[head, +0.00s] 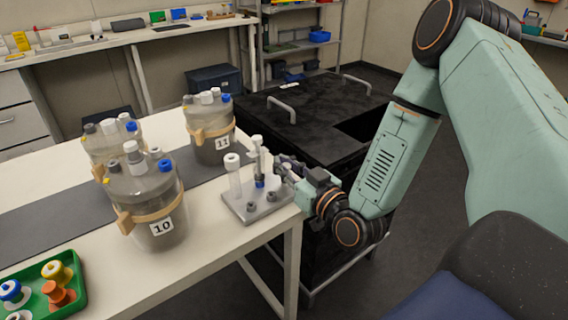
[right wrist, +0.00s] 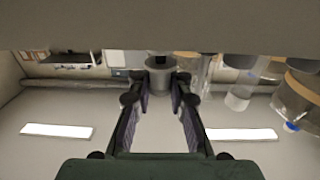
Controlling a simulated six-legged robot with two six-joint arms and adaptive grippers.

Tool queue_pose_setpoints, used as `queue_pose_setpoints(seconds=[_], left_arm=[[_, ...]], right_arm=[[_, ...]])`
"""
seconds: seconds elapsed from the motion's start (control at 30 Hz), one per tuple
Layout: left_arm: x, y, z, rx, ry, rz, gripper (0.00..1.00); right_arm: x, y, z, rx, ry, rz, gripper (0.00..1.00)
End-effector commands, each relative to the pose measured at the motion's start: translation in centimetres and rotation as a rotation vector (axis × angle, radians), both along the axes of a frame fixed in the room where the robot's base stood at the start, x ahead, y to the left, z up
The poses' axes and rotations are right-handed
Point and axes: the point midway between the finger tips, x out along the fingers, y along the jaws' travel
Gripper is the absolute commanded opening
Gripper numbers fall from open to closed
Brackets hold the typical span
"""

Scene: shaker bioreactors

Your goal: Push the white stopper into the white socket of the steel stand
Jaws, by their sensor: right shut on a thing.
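The steel stand (head: 240,208) is a flat grey plate at the table's right edge. A tall pale post with a white round top (head: 232,161) stands at its left. A blue part (head: 260,183) and small grey sockets (head: 251,206) are lower on it. My right gripper (head: 277,165) reaches in from the right, its fingers at a slim upright piece with a pale top, which I take as the white stopper (head: 257,141).
Lidded vessels 10 (head: 165,236) and 11 (head: 212,150) and another stand left of the stand. A green tray (head: 70,308) with coloured pieces lies at the front left. A black cabinet (head: 310,125) is behind the stand.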

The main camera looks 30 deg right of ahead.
Motion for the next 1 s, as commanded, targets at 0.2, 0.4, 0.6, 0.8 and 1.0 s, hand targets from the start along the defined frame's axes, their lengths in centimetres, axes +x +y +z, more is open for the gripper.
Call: queue_pose_setpoints(seconds=[0.2, 0.4, 0.6, 0.8, 1.0], left_arm=[[0.0, 0.0, 0.2, 0.0, 0.0, 0.0, 0.37], [0.0, 0.0, 0.0, 0.0, 0.0, 0.0, 0.37], [0.0, 0.0, -0.2, 0.0, 0.0, 0.0, 0.37], [0.0, 0.0, -0.4, 0.0, 0.0, 0.0, 0.37], [0.0, 0.0, -0.5, 0.0, 0.0, 0.0, 0.37]], right_arm=[[0.0, 0.0, 0.0, 0.0, 0.0, 0.001, 0.0], [0.0, 0.0, -0.2, 0.0, 0.0, 0.0, 0.0], [0.0, 0.0, -0.5, 0.0, 0.0, 0.0, 0.0], [0.0, 0.0, -0.8, 0.0, 0.0, 0.0, 0.0], [0.0, 0.0, -1.0, 0.0, 0.001, 0.0, 0.0]])
